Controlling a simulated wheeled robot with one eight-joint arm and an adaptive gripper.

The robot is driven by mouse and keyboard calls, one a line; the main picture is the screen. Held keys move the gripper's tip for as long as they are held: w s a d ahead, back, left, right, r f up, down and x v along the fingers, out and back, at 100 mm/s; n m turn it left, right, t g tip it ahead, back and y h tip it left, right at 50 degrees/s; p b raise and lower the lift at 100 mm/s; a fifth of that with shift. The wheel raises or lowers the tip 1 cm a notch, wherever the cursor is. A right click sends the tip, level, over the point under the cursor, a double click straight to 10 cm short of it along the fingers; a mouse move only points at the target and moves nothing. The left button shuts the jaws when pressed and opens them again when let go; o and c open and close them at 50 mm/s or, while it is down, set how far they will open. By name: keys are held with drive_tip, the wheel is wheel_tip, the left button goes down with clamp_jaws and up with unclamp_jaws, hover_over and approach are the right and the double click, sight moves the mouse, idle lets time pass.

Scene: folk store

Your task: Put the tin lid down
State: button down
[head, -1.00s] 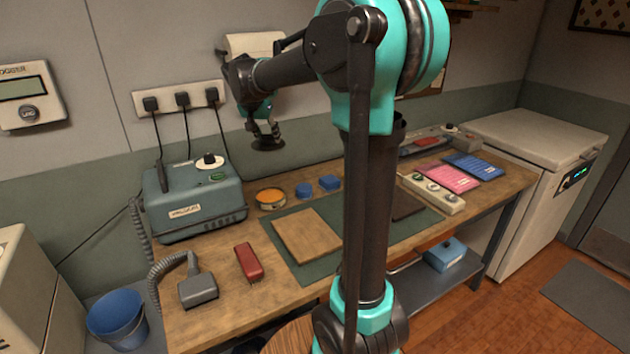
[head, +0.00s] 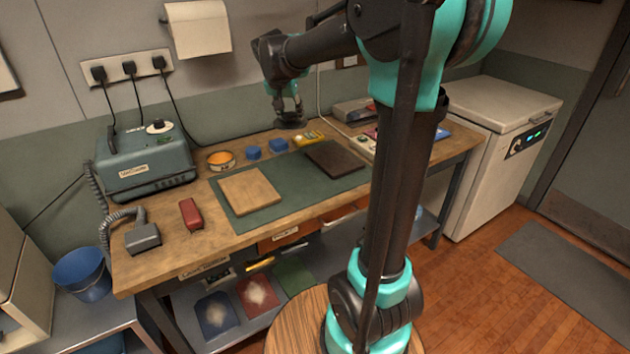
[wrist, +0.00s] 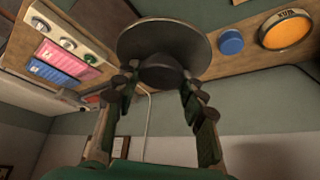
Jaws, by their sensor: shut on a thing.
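My gripper (head: 289,107) is shut on the tin lid (head: 291,124), a dark round disc. In the wrist view the gripper (wrist: 160,80) pinches the lid (wrist: 165,36) by a dark raised knob at its middle. In the head view the lid appears over the back of the workbench (head: 290,210), just right of the blue caps. I cannot tell exactly how high it hangs. The open round tin (head: 221,160) with orange contents stands on the bench to the left. It also shows in the wrist view (wrist: 287,32).
Two blue caps (head: 253,153) (head: 279,146) and a yellow object (head: 309,138) sit near the lid. A green mat (head: 290,185) carries a light board (head: 249,192) and a dark board (head: 334,159). A teal device (head: 147,170) stands left. Bare wood shows along the front edge.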

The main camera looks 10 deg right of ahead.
drive_tip(key=f, duration=1.5)
drive_tip(key=shift+s+d, duration=0.15)
drive_tip(key=shift+d, duration=0.2)
drive_tip(key=shift+f, duration=2.5)
drive_tip(key=shift+f, duration=0.15)
drive_tip(key=c, duration=0.9)
unclamp_jaws()
drive_tip(key=v, duration=1.2)
drive_tip(key=s+d+f+n+y, duration=0.1)
drive_tip(key=s+f, duration=0.3)
drive_tip(key=s, duration=0.4)
drive_tip(key=s+d+f+n+y, duration=0.1)
drive_tip(key=s+d+f+n, duration=0.1)
drive_tip(key=s, duration=0.6)
drive_tip(key=s+d+f+n+g, duration=0.1)
drive_tip(key=s+d+f+n, duration=0.1)
drive_tip(key=s+f, duration=0.4)
drive_tip(key=s+d, duration=0.1)
drive_tip(key=s, duration=0.2)
drive_tip(key=shift+d+y, duration=0.35)
drive_tip(key=shift+y, duration=0.05)
